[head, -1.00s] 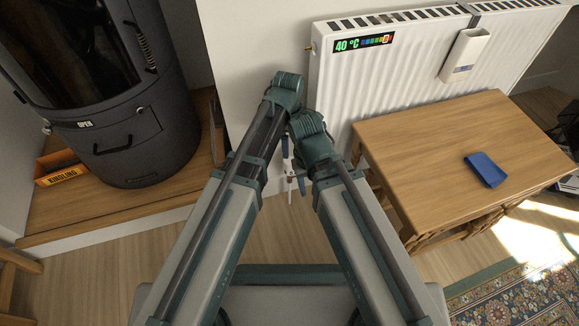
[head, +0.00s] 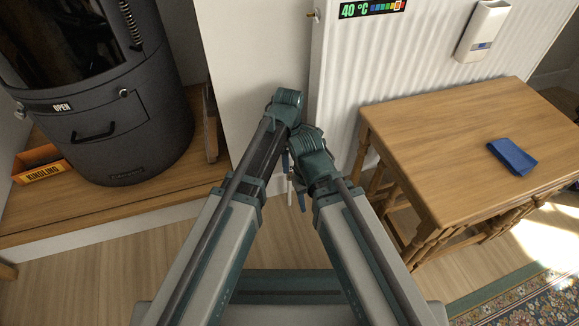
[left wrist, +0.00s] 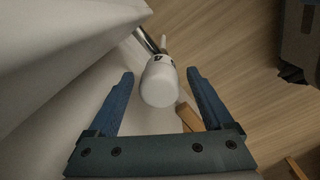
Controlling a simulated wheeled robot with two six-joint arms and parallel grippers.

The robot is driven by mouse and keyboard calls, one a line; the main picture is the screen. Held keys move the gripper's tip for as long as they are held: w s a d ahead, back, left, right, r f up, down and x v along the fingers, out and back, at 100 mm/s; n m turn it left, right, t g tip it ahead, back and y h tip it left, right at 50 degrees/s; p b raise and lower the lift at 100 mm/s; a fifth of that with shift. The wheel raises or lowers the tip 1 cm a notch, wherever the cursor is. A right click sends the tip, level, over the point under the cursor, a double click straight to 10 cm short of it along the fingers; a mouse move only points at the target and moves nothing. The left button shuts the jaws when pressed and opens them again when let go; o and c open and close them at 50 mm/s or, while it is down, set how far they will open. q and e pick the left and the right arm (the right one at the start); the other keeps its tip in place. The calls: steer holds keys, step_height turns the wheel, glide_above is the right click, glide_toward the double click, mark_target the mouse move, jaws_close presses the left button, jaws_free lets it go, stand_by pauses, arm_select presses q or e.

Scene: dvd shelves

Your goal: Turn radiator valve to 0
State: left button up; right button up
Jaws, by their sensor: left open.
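The radiator valve (left wrist: 160,80) is a white rounded knob on a metal pipe, with dark marks near its far end, in the left wrist view. My left gripper (left wrist: 160,73) is open, with one blue finger on each side of the knob and visible gaps between. The fingers are not closed on it. In the head view the left gripper (head: 294,182) is small and partly hidden behind my arms, low by the radiator's left side. The number set on the valve is not readable. The white radiator (head: 345,75) has a strip (head: 372,9) reading 40 °C. My right gripper is hidden.
A wooden table (head: 450,130) with a blue item (head: 512,157) stands close on the right. A dark stove (head: 115,110) and a kindling box (head: 40,168) stand on a wooden platform at left. A white holder (head: 484,30) hangs on the radiator. Wood floor is clear at lower left.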

arm_select(q)
steer(key=shift+f+b, duration=0.35)
steer(key=shift+f, duration=0.4)
jaws_close()
